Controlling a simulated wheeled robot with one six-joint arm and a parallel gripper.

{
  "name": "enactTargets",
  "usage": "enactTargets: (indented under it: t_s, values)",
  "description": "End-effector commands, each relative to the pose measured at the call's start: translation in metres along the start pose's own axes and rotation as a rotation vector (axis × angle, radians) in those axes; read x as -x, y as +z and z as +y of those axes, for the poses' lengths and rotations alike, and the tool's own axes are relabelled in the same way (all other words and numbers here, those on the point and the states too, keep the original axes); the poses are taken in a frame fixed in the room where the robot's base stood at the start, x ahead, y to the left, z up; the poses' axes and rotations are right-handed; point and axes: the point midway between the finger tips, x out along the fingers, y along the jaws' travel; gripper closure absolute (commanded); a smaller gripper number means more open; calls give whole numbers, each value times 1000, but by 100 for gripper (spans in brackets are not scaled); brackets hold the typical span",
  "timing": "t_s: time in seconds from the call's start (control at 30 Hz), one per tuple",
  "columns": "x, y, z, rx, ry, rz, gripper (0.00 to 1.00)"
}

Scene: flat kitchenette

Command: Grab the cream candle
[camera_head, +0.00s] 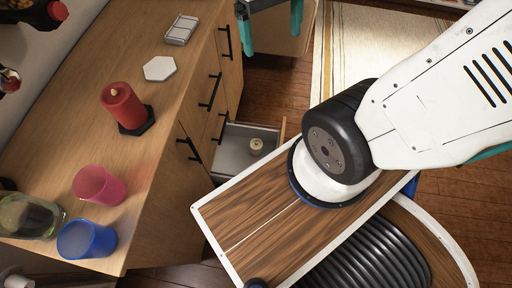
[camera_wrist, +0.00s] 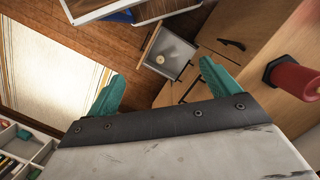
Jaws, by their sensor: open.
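A small cream candle (camera_head: 256,144) sits inside an open grey drawer (camera_head: 232,148) low in the wooden cabinet. It also shows in the wrist view (camera_wrist: 160,59), in the drawer beyond the fingers. My gripper (camera_head: 271,28) has teal fingers, which are spread apart with nothing between them. It is at the top of the head view, apart from the drawer and the candle. In the wrist view my gripper (camera_wrist: 162,72) points towards the floor and cabinet front.
A red candle (camera_head: 122,103) stands on a black hexagonal base on the countertop (camera_head: 165,95). A white hexagonal coaster (camera_head: 159,68), a pink cup (camera_head: 99,185), a blue cup (camera_head: 87,239) and a bottle (camera_head: 30,216) are also there. Cabinet handles stick out beside the drawer.

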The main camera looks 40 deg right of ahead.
Motion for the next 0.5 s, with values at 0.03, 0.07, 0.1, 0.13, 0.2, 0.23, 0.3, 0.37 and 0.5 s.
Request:
enactTargets:
  t_s: [0.03,0.07,0.1,0.13,0.2,0.23,0.3,0.37,0.5]
  values:
    - [-8,-11,1,-3,-1,-37,12]
    - [-12,-17,1,-5,-2,-53,12]
    - [-17,-26,2,-8,-3,-74,12]
    - [-22,-33,3,-10,-4,-90,12]
    - [-33,-49,5,-15,-6,-122,12]
    - [-38,-56,6,-17,-7,-135,12]
    - [-52,-72,9,-20,-10,-162,12]
    - [-64,-86,11,-24,-13,-185,12]
    - [-99,-118,18,-32,-20,-228,12]
